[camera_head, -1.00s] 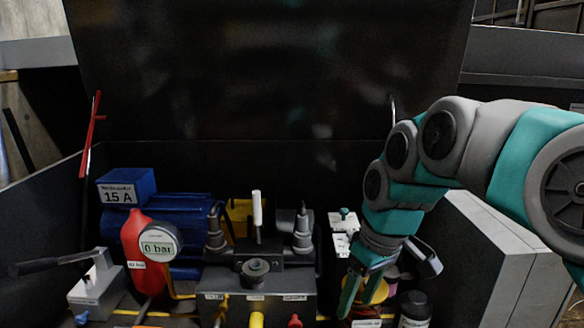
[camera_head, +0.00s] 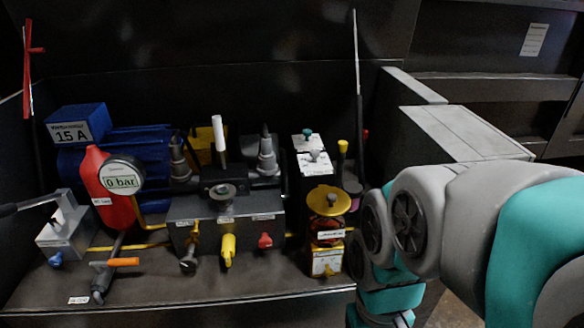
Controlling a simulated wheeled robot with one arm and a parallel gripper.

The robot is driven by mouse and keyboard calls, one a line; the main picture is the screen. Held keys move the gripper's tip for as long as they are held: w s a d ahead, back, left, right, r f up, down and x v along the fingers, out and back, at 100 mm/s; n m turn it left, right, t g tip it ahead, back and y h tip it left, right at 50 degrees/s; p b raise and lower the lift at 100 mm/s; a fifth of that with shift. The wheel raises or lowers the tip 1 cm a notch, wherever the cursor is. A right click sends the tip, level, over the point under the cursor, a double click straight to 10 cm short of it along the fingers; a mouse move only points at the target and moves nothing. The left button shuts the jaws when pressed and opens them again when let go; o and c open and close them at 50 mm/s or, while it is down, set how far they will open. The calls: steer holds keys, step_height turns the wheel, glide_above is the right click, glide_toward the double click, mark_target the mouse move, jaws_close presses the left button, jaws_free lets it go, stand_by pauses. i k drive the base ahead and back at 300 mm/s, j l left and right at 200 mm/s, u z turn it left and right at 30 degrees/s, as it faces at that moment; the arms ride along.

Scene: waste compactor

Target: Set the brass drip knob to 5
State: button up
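A round brass-coloured knob (camera_head: 329,200) sits flat on top of a small unit with a red middle and a yellow lower part (camera_head: 327,262), right of the grey valve block. I take it for the drip knob. Any scale or number on it is too small to read. My arm comes in from the right and bends down to the bottom edge, right of and nearer than this unit. The gripper's fingertips are below the picture. Nothing of my arm touches the knob in this view.
The grey valve block (camera_head: 225,210) carries a yellow handle (camera_head: 228,250) and a red knob (camera_head: 265,241). A gauge (camera_head: 121,181) reads 0 bar beside a red bottle. A blue motor (camera_head: 135,150) stands behind. A grey cabinet (camera_head: 465,135) stands at the right.

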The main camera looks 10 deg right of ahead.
mark_target(328, 273)
steer(key=k+j, duration=1.3)
steer(key=k+j+z, duration=0.05)
steer(key=k, duration=0.05)
